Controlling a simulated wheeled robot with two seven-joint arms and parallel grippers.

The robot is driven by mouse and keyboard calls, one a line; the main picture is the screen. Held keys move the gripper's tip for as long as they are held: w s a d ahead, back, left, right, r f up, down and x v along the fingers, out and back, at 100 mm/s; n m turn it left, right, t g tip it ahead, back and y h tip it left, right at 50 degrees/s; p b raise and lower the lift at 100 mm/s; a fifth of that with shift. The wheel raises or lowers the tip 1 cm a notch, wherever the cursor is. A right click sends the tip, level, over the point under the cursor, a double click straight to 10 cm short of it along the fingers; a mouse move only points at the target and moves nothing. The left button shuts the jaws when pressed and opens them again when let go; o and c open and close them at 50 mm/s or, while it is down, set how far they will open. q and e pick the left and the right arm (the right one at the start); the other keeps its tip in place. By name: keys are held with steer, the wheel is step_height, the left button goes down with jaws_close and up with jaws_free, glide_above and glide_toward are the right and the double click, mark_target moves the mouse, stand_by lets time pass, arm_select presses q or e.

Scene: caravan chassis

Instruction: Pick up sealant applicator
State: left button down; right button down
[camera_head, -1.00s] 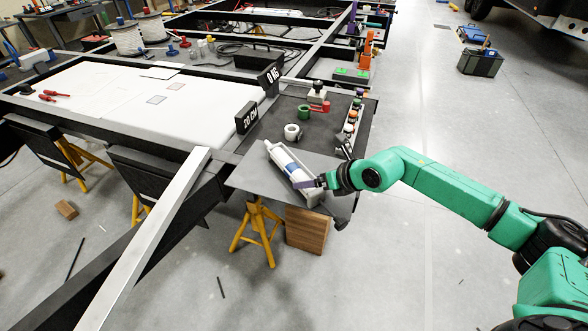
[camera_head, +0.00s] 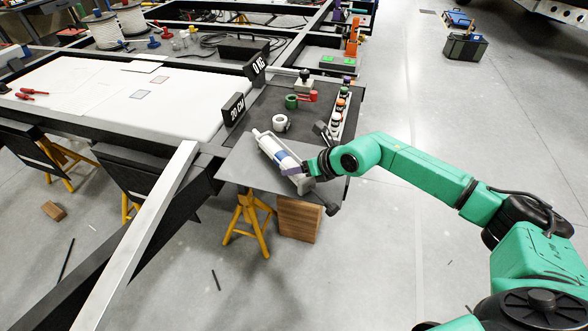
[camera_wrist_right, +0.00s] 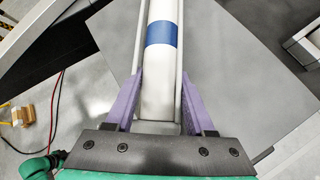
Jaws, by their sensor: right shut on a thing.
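The sealant applicator (camera_head: 277,151) is a white tube with a blue band in a light frame, at the near end of the dark grey work board (camera_head: 235,168). In the right wrist view the applicator (camera_wrist_right: 158,75) runs straight out between the two purple fingers. My right gripper (camera_head: 302,169) is shut on its near end, with a finger on each side of it (camera_wrist_right: 159,108). I cannot tell whether the applicator is clear of the board. My left gripper is not in view.
White and green tape rolls (camera_head: 280,123) and a red item stand farther back on the board. A row of small bottles (camera_head: 338,118) lines its right edge. Open floor lies right of the board.

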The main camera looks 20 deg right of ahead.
step_height(320, 180, up, 19)
steer(key=b, duration=0.1)
steer(key=shift+r, duration=0.1)
